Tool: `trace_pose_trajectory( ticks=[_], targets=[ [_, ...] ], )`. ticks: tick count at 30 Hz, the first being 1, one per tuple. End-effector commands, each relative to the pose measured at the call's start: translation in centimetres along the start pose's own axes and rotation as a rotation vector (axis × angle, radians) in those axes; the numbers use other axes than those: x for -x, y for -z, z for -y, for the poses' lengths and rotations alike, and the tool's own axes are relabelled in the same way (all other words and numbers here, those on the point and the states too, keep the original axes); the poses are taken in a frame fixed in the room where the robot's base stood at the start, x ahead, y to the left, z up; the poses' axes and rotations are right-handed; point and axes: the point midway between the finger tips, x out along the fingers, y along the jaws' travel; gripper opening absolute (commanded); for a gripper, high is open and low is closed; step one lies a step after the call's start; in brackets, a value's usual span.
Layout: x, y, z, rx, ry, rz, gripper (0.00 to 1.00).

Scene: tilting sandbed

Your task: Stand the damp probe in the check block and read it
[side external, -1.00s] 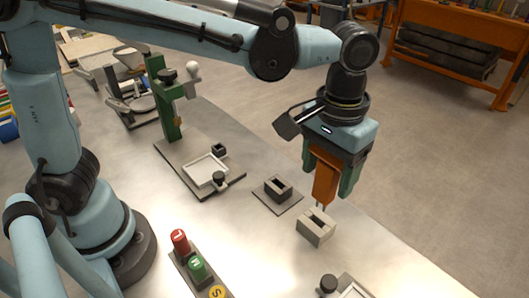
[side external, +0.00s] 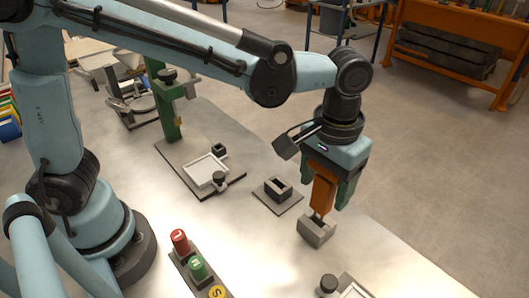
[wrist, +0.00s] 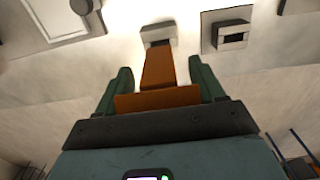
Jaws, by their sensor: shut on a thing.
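The damp probe is an orange body (side external: 323,192) with thin prongs pointing down. My gripper (side external: 326,188) is shut on it, with one green finger on each side. The probe hangs upright over the grey slotted check block (side external: 316,232) on the table. The prong tips meet the block's top at the slot; I cannot tell how deep they sit. In the wrist view the orange probe (wrist: 160,70) lies between the green fingers, and part of the check block (wrist: 158,32) shows beyond its end. The prongs and any reading are hidden there.
A dark slotted block on a flat plate (side external: 291,205) stands just left of the check block. A tray fixture with a green post (side external: 167,110) is farther back. Red, green and yellow buttons (side external: 198,267) and a black knob (side external: 328,284) are at the front.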

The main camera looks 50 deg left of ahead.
Motion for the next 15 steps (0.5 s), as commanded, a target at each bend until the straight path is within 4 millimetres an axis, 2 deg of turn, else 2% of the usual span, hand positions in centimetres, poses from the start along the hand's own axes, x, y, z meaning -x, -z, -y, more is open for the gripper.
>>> trace_pose_trajectory(
  ticks=[15],
  targets=[
    [-0.49, 0.02, -0.01, 0.0, 0.0, 0.0, 0.41]
  ],
)
